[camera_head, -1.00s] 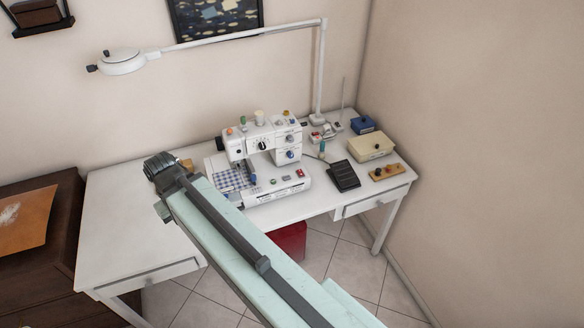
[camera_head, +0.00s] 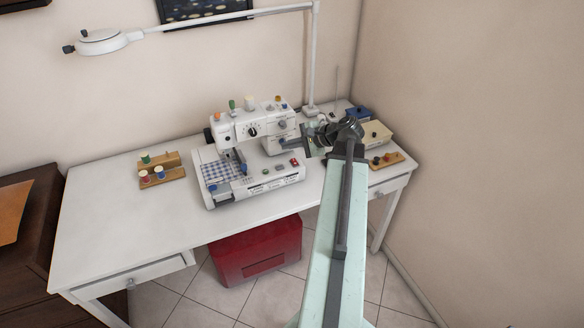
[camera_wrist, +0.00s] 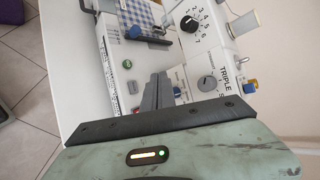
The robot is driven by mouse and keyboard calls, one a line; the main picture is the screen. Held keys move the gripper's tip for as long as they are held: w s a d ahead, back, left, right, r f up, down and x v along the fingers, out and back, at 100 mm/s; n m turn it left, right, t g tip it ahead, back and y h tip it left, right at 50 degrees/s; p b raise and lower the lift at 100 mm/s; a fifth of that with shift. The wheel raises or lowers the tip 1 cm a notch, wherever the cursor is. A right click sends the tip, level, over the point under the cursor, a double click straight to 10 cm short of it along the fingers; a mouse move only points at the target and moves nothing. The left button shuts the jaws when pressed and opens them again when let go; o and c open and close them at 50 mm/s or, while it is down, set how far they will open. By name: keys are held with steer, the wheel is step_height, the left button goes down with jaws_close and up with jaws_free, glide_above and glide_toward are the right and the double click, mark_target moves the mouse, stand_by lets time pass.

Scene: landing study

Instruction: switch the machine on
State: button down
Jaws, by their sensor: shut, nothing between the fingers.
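The white sewing machine (camera_head: 232,185) stands on the white table, with a checked blue cloth (camera_head: 222,171) on its bed. A small red switch (camera_head: 294,162) is on the right end of its base. The switch also shows in the wrist view (camera_wrist: 133,87), left of my fingers. A green button (camera_wrist: 127,63) lies beyond it. A black numbered dial (camera_wrist: 190,25) and a grey dial (camera_wrist: 207,83) are on the machine's upright face. My gripper (camera_head: 286,144) is shut and empty, at the machine's right side. I cannot tell whether it touches the machine.
A wooden spool rack (camera_head: 162,172) stands on the left of the table (camera_head: 115,210). A cream box (camera_head: 376,134) and a wooden block with knobs (camera_head: 385,161) are at the right. A lamp (camera_head: 102,42) hangs above. A red bin (camera_head: 257,252) is underneath. The table's front left is clear.

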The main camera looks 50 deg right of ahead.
mark_target(297, 162)
steer(key=shift+m+t+h, duration=0.4)
steer(key=shift+m+t, duration=0.1)
steer(key=shift+m, duration=0.3)
steer(key=d, duration=0.1)
steer(key=s+d, duration=0.1)
steer(key=s+d+r, duration=0.1)
steer(key=shift+s+d, duration=0.1)
steer(key=shift+d, duration=0.3)
steer(key=shift+f, duration=0.15)
steer(key=w+f+b, duration=0.1)
steer(key=f+b, duration=0.1)
steer(key=b, duration=0.1)
steer(key=f+b, duration=0.2)
steer(key=f, duration=0.1)
steer(key=w+d+f+b, duration=0.1)
steer(key=f+b, duration=0.2)
steer(key=shift+w+f+b, duration=0.15)
steer(key=shift+w+b, duration=0.15)
steer(key=shift+w, duration=0.05)
steer(key=shift+f, duration=0.1)
stand_by(0.4)
steer(key=shift+f+b, duration=0.25)
steer(key=shift+b, duration=0.1)
steer(key=shift+w+d+f+b, duration=0.1)
steer(key=shift+w+f+b, duration=0.1)
steer(key=shift+f+b, duration=0.15)
stand_by(0.5)
steer(key=shift+r, duration=0.15)
